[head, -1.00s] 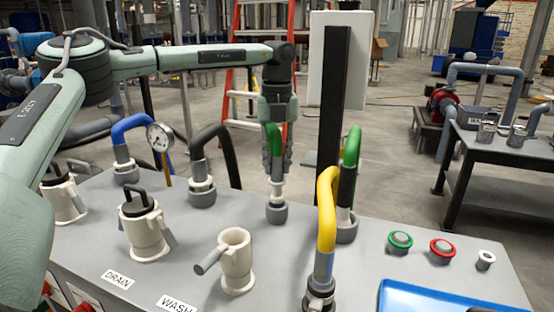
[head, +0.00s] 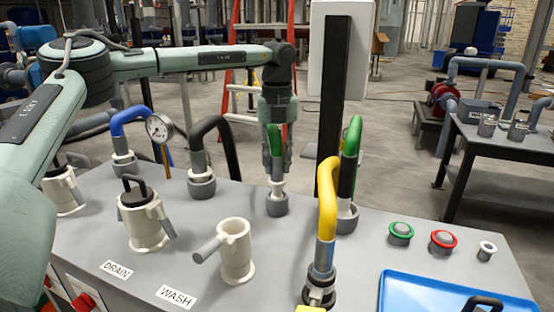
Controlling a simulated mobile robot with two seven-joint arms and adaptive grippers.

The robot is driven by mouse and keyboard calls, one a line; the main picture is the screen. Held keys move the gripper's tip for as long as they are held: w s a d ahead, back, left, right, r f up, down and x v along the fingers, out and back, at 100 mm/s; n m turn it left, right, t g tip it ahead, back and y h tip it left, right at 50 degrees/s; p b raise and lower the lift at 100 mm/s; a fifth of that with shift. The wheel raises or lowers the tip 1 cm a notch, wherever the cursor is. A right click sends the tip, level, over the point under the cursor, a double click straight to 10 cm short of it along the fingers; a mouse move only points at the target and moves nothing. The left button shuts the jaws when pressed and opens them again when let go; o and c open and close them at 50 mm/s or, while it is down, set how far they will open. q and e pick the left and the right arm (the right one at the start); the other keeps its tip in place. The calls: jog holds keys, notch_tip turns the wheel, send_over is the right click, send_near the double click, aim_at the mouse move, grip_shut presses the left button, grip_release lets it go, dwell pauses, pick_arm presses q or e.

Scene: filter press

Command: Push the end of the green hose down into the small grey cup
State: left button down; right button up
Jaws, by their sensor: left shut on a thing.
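My left gripper (head: 277,160) points down and is shut on the green hose (head: 274,138) near its end. The small grey cup (head: 277,204) stands on the grey bench top directly below. A pale fitting at the hose end (head: 277,187) shows between the fingers and the cup, at the cup's mouth. I cannot tell how deep it sits inside. My right gripper is not in view.
A yellow hose (head: 328,200) stands in front to the right, and a black hose (head: 215,140) and blue hose (head: 130,127) to the left. Pale jugs (head: 236,250) stand in front. A dark post (head: 333,110) rises behind right. A blue tray (head: 400,290) lies front right.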

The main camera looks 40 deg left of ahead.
aim_at(277, 133)
pick_arm(q)
jog(key=shift+f+b, duration=0.5)
jog(key=shift+f, duration=0.7)
jog(key=c, duration=1.2)
grip_release()
notch_tip(277, 133, up, 12)
jog(key=shift+r, duration=0.1)
